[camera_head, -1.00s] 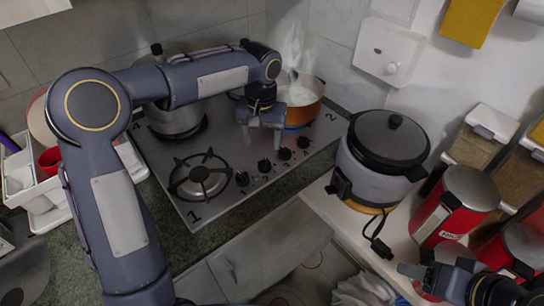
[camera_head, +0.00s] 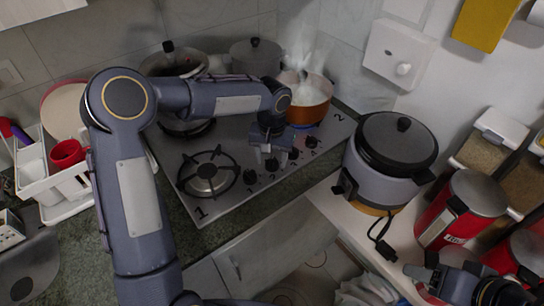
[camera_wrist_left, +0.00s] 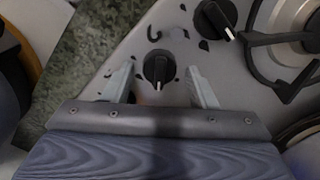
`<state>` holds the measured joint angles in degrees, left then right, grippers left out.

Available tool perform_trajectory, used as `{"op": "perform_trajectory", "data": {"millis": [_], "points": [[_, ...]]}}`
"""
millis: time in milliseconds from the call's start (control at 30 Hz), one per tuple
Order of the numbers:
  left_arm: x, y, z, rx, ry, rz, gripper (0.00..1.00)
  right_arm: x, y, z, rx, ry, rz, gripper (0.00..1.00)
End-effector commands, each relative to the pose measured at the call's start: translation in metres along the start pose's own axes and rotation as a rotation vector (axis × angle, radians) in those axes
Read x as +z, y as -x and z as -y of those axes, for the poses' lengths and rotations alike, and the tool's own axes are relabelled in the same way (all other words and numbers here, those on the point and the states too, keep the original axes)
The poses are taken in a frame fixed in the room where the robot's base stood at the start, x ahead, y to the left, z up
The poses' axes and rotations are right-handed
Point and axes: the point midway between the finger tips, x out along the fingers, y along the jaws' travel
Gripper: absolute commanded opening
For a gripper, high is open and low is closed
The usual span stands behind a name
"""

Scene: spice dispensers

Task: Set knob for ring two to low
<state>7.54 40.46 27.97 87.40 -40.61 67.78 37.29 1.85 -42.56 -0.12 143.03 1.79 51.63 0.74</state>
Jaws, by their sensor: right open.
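The gas stove (camera_head: 228,190) has a row of black knobs along its front edge, one of them the rightmost knob (camera_head: 311,142). The printed 2 is at its right corner, near an orange steaming pot (camera_head: 315,112) over a blue flame. My left gripper (camera_head: 268,150) is above the knob row, pointing down. In the left wrist view my left gripper (camera_wrist_left: 160,84) is open, with a black knob (camera_wrist_left: 158,68) between its fingers and no visible contact. The knob's white mark points toward the wrist. My right gripper (camera_head: 425,272) is open and empty at the lower right.
A rice cooker (camera_head: 390,160) stands on the counter right of the stove. A second knob (camera_wrist_left: 215,18) and a burner grate (camera_wrist_left: 290,42) are close to the left fingers. Pots stand at the back. Red canisters (camera_head: 458,210) are near my right gripper.

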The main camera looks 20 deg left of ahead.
Motion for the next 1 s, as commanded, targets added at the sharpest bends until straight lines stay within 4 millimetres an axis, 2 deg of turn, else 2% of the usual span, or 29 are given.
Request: {"op": "perform_trajectory", "data": {"millis": [33, 300, 667, 1000], "points": [[0.0000, 0.0002, 0.0000, 0.000, 0.000, 0.000, 0.45, 0.0000, 0.0000, 0.0000, 0.000, 0.000, 0.000, 0.57], [-0.0001, 0.0004, 0.0001, 0.000, 0.000, 0.000, 0.12, 0.0000, 0.0000, 0.0000, 0.000, 0.000, 0.000, 0.57], [-0.0001, 0.0008, -0.0003, -0.001, -0.069, -0.001, 0.12, -0.0001, 0.0002, 0.0001, 0.000, 0.000, 0.000, 0.57], [-0.0002, 0.0010, -0.0005, -0.001, -0.328, -0.001, 0.12, -0.0006, 0.0012, 0.0006, 0.000, 0.000, 0.000, 0.57]]}}
